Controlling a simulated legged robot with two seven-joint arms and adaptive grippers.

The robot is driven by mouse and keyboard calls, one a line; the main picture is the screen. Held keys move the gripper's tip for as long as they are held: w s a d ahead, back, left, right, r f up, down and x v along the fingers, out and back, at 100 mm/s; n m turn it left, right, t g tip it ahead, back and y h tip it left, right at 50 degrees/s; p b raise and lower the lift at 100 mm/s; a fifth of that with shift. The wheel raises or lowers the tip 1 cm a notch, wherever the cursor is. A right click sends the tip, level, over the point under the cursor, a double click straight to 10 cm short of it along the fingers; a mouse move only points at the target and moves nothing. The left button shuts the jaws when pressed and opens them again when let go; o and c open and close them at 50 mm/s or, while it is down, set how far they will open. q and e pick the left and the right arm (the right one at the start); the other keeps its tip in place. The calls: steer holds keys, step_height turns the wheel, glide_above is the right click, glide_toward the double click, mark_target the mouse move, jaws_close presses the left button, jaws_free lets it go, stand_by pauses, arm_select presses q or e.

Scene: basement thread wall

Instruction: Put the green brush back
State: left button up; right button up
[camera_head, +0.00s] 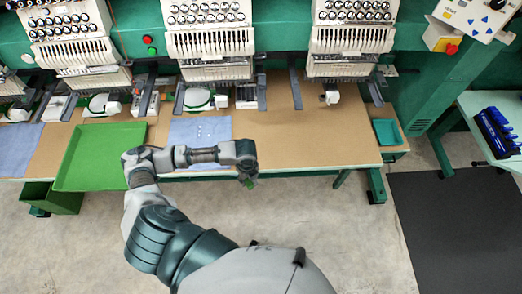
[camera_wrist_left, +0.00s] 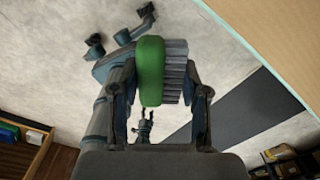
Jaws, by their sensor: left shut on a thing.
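The green brush (camera_wrist_left: 151,70) with grey bristles (camera_wrist_left: 175,72) is between the fingers of my left gripper (camera_wrist_left: 160,105) in the left wrist view. My left gripper is shut on it. In the head view my left gripper (camera_head: 247,176) is in front of the table's front edge, right of the blue cloth, with only a little green of the brush showing at its tip. A small dark part that may be my right gripper (camera_wrist_left: 145,126) shows far below in the wrist view; its fingers are too small to judge. It is not in the head view.
The brown table (camera_head: 300,135) holds a large green tray (camera_head: 75,165), a blue cloth (camera_head: 215,128) and a small teal tray (camera_head: 387,132) at its right end. Embroidery machine heads (camera_head: 210,45) line the back. A side table (camera_head: 480,110) holds a blue rack (camera_head: 495,133). A dark mat (camera_head: 455,220) lies on the floor.

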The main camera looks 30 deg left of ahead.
arm_select(q)
steer(key=shift+s+a+f+m, duration=0.1)
steer(key=shift+s+f+m, duration=0.2)
steer(key=shift+s+m, duration=0.35)
steer(key=shift+w, duration=0.15)
steer(key=shift+w, duration=0.1)
steer(key=w+a, duration=0.1)
steer(key=w, duration=0.3)
steer(key=w+a+f, duration=0.1)
steer(key=w, duration=0.4)
steer(key=w+a+p, duration=0.1)
steer(key=w+a, duration=0.1)
steer(key=w, duration=0.2)
steer(key=shift+w+f, duration=0.15)
steer(key=shift+w, duration=0.25)
steer(key=shift+w+a+f+p, duration=0.1)
steer(key=shift+w+f+p, duration=0.2)
steer(key=shift+f, duration=0.3)
steer(key=shift+w+f+p, duration=0.15)
steer(key=shift+w+f, duration=0.25)
steer(key=shift+f, duration=0.65)
steer(key=shift+f, duration=0.1)
